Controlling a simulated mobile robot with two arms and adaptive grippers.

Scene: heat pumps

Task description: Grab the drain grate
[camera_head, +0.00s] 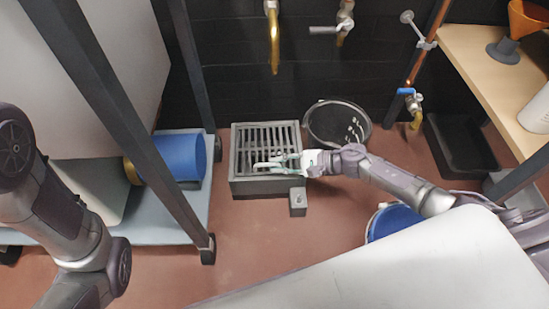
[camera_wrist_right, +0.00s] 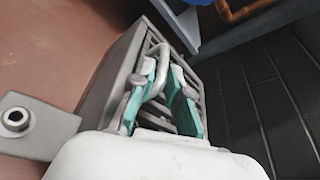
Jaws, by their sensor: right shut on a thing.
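The drain grate (camera_head: 262,136) is a grey slatted grate on top of a grey box-shaped drain (camera_head: 258,187) on the floor against the dark wall. My right gripper (camera_head: 282,161) reaches over its front right part from the right. In the right wrist view, the green-padded fingers of my right gripper (camera_wrist_right: 165,82) are shut on a pale bar-like handle of the drain grate (camera_wrist_right: 159,62). The grate appears to lie level in the box top. The left arm shows at the left, but its gripper is out of view.
A black bucket (camera_head: 338,123) stands right of the drain, and a blue bucket (camera_head: 394,221) is partly under my right arm. A small grey block (camera_head: 298,202) sits at the drain's front. Brass taps (camera_head: 273,45) hang above. A rack with a blue cylinder (camera_head: 180,157) stands left.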

